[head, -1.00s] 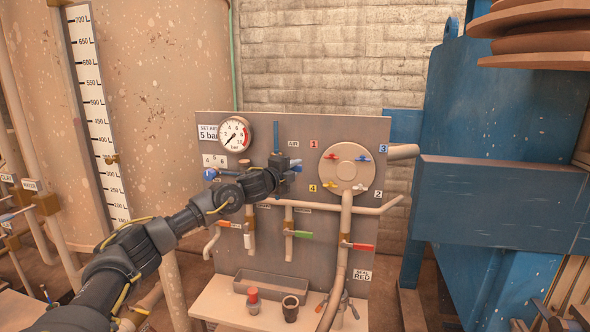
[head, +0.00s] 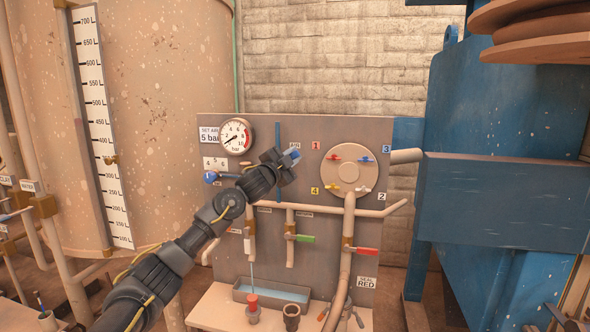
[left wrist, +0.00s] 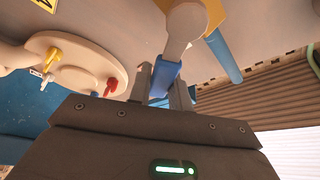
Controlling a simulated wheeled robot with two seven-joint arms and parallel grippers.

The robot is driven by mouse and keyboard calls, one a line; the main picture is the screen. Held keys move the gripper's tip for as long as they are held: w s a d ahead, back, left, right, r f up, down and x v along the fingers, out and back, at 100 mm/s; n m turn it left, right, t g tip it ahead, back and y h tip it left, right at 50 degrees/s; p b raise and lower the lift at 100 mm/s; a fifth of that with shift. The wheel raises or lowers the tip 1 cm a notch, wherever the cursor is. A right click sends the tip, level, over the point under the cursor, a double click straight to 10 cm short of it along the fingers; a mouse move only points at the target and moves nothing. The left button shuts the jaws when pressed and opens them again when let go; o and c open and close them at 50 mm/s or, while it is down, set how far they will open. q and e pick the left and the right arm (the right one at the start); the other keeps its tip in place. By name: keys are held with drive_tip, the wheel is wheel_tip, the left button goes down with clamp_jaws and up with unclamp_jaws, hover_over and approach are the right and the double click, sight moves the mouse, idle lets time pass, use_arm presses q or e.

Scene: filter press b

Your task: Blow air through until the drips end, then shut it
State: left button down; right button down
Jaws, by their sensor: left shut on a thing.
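My left gripper (head: 287,160) is shut on the blue handle (head: 293,154) at the AIR label on the grey panel (head: 370,140). In the left wrist view the blue handle (left wrist: 166,78) sits between the fingers, joined to a pale round valve body (left wrist: 186,25). The gripper hides the valve in the head view. A thin pale-blue stream (head: 252,272) falls from a drain pipe (head: 250,218) into the tray (head: 240,292), which holds pale-blue liquid. A pressure gauge (head: 235,136) hangs beside a "SET AIR 5 bar" sign. My right gripper is not in view.
A round plate (head: 347,170) with several coloured handles is right of the gripper. Green (head: 305,238) and red (head: 366,250) lever handles sit lower. A red-topped item (head: 253,303) and a dark cup (head: 292,311) stand on the ledge. A blue press (head: 500,190) is at right.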

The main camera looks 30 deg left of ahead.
use_arm(q)
drive_tip(key=n, duration=0.2)
drive_tip(key=a+r+n+y+b, duration=0.1)
drive_tip(key=shift+s+n+t, duration=0.2)
drive_tip(key=shift+n+t, duration=0.2)
drive_tip(key=n+y, duration=0.1)
drive_tip(key=a+r+n+y+b, duration=0.1)
drive_tip(key=n, duration=0.1)
drive_tip(key=shift+s+a+n, duration=0.15)
drive_tip(key=shift+s+n, duration=0.05)
drive_tip(key=shift+n, duration=0.1)
drive_tip(key=shift+s+a+r+n+y+b, duration=0.2)
drive_tip(key=shift+a+n+y, duration=0.3)
drive_tip(key=shift+n, duration=0.55)
drive_tip(key=shift+s+a+r+n+y+b, duration=0.15)
drive_tip(key=shift+a+n+y+b, duration=0.15)
drive_tip(key=shift+n+y, duration=0.5)
drive_tip(key=shift+s+a+r+n+y+b, duration=0.1)
drive_tip(key=shift+a+r+n+y+b, duration=0.3)
drive_tip(key=shift+n, duration=0.85)
drive_tip(key=shift+a+f, duration=0.15)
drive_tip(key=shift+a, duration=0.05)
drive_tip(key=c, duration=1.3)
unclamp_jaws()
